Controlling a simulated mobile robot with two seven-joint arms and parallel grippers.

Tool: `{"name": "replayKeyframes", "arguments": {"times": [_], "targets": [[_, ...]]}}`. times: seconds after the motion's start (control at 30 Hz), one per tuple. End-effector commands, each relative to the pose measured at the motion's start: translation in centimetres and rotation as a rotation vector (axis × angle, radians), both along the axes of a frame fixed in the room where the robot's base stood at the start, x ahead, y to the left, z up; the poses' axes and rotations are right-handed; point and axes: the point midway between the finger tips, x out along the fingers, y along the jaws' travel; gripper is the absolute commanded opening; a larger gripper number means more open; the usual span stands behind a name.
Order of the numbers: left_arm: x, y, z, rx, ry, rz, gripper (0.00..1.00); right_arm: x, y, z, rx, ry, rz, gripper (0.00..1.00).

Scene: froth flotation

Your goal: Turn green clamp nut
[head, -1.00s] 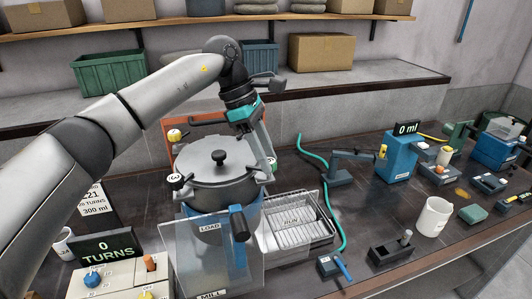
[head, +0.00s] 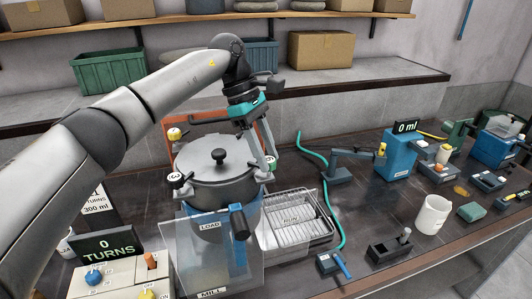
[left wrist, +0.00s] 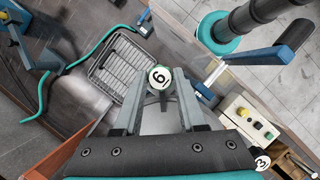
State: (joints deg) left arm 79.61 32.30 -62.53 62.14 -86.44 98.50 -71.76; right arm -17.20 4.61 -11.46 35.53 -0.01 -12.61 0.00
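The green clamp nut (head: 270,164) is at the right rim of the round grey lid (head: 216,158), mostly behind my gripper. In the left wrist view it is a green-rimmed white cap (left wrist: 159,76) with a dark numeral that reads 6 or 9 from this angle. My left gripper (head: 265,160) reaches down over it. In the left wrist view its two fingers (left wrist: 161,82) stand on either side of the cap. I cannot tell whether they touch it. My right gripper is in neither view.
Other clamp nuts stand on the lid's rim, a yellow one (head: 174,135) and a white-capped one (head: 175,180). A clear guard (head: 208,255) and blue-black crank handle (head: 239,222) stand in front. A wire basket (head: 298,222) and teal hose (head: 325,190) lie right.

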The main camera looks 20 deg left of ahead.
Motion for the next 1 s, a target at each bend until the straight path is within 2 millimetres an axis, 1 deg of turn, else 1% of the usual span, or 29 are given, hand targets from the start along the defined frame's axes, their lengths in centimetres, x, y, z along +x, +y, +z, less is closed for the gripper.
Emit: {"name": "replayKeyframes", "arguments": {"times": [0.03, 0.23, 0.47, 0.57, 0.67, 0.73, 1.0], "targets": [[0.0, 0.0, 0.1, 0.000, -0.002, 0.001, 0.46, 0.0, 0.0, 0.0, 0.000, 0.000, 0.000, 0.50], [0.0, 0.0, 0.0, 0.000, -0.001, 0.000, 0.69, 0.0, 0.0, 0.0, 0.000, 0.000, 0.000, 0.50], [0.0, 0.0, 0.0, 0.000, 0.000, 0.001, 0.69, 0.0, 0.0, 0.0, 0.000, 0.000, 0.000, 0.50], [0.1, 0.2, 0.3, 0.000, -0.001, 0.001, 0.69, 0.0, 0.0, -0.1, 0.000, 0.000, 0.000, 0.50], [0.2, 0.6, 1.4, 0.000, -0.002, 0.002, 0.69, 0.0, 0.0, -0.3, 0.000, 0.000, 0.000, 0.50], [0.3, 1.0, 2.5, -0.002, -0.003, 0.002, 0.69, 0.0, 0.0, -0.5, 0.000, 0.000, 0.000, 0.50], [0.7, 3.3, 8.3, -0.002, -0.003, 0.003, 0.69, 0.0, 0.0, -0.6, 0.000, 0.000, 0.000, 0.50]]}}
